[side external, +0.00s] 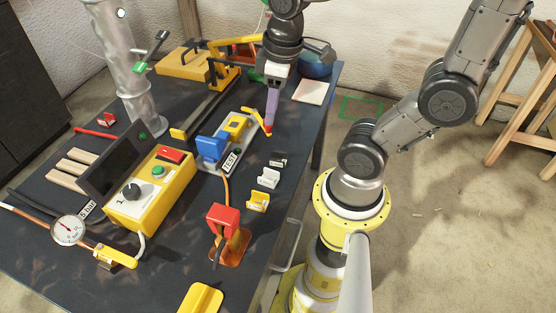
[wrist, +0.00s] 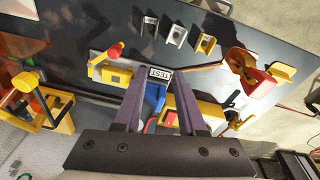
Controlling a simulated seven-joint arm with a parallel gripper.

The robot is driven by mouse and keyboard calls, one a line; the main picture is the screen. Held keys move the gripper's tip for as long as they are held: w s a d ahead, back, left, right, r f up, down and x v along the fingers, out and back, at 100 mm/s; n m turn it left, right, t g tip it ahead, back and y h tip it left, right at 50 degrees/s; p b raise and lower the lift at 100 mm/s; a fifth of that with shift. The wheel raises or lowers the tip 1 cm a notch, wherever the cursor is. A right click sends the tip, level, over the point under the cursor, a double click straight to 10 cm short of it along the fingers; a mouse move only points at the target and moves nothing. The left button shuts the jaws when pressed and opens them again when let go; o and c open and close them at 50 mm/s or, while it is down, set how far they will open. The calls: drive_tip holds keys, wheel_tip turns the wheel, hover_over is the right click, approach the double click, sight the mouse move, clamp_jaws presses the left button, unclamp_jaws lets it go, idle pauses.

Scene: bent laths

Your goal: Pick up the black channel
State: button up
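The black channel (side external: 277,163) is a small dark U-shaped piece with a pale part, on the dark table near its right edge. It heads a short row with a white channel (side external: 268,178) and a yellow channel (side external: 258,201). In the wrist view the black channel (wrist: 150,27) is at the top, beyond my fingertips, left of the white (wrist: 177,35) and yellow (wrist: 205,45) ones. My gripper (side external: 269,122) points down behind the row, over the TEST fixture area. In the wrist view its two purple fingers (wrist: 158,75) are apart, with nothing held between them.
The TEST fixture (side external: 221,145), with blue and yellow parts and a red-tipped lever, is beside the row. A red block on an orange base (side external: 226,228) is nearer the camera. A yellow control box (side external: 150,190) stands to the left. Bare table surrounds the channels.

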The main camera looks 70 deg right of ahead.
wheel_tip(320, 180, down, 4)
drive_tip(key=d+m+g, duration=0.1)
drive_tip(key=d+g, duration=0.1)
approach(277, 158)
drive_tip(key=a, duration=0.1)
drive_tip(key=s+a+f, duration=0.1)
drive_tip(key=shift+a+f, duration=0.15)
drive_tip(key=shift+a, duration=0.2)
drive_tip(key=shift+f, duration=2.8)
clamp_jaws()
